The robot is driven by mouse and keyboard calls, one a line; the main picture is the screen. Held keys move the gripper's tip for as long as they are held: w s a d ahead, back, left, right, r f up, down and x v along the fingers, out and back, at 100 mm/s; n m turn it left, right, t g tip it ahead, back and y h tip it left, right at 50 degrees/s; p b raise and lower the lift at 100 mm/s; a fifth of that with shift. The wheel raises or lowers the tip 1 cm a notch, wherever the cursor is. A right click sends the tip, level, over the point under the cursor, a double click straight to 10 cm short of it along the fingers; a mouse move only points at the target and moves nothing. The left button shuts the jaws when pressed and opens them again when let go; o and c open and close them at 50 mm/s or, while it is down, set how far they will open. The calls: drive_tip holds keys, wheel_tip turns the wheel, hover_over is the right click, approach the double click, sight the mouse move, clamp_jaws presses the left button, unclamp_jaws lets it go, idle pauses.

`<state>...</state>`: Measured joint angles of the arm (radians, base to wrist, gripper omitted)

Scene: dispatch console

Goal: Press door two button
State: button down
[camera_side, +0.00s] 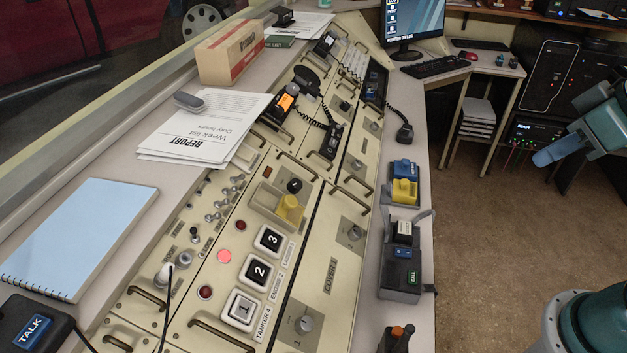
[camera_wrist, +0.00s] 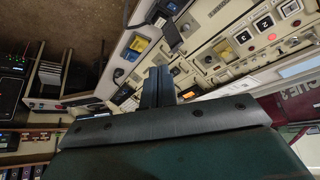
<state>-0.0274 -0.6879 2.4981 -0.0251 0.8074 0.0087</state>
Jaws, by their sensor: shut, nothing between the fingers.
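My gripper (camera_side: 537,158) is at the right of the side view, over the floor, far from the keys. In the wrist view, my gripper (camera_wrist: 157,70) is shut and empty, with its fingers together, apart from the button.
A lit red lamp (camera_side: 224,256) and a yellow guarded switch (camera_side: 289,208) are near the keys.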

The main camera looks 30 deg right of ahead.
sight(258, 272)
drive_tip(key=w+a+f+n+t+y, duration=0.1)
drive_tip(key=w+a+f+n+y, duration=0.1)
drive_tip(key=w+a, duration=0.55)
drive_tip(key=w+a+f+y, duration=0.2)
drive_tip(key=a+f, duration=0.2)
drive_tip(key=a, duration=0.3)
drive_tip(key=w+a+f+t+y, duration=0.1)
drive_tip(key=w+a+f+y, duration=0.2)
drive_tip(key=a, duration=0.5)
drive_tip(key=w+a+f+t+y, duration=0.1)
drive_tip(key=w+a+f+y, duration=0.1)
drive_tip(key=a+f, duration=0.3)
drive_tip(key=shift+w+a+m+y, duration=0.25)
drive_tip(key=shift+a+m+y, duration=0.25)
drive_tip(key=shift+a, duration=1.25)
drive_tip(key=shift+f, duration=0.1)
drive_tip(key=shift+w+a+f, duration=0.55)
drive_tip(key=shift+f, duration=0.65)
drive_tip(key=shift+w+a+f, duration=0.6)
drive_tip(key=shift+f, duration=0.6)
drive_tip(key=shift+w+a+f, duration=0.55)
drive_tip(key=shift+f, duration=0.75)
drive_tip(key=shift+w+a+f, duration=0.15)
drive_tip(key=shift+f, duration=0.1)
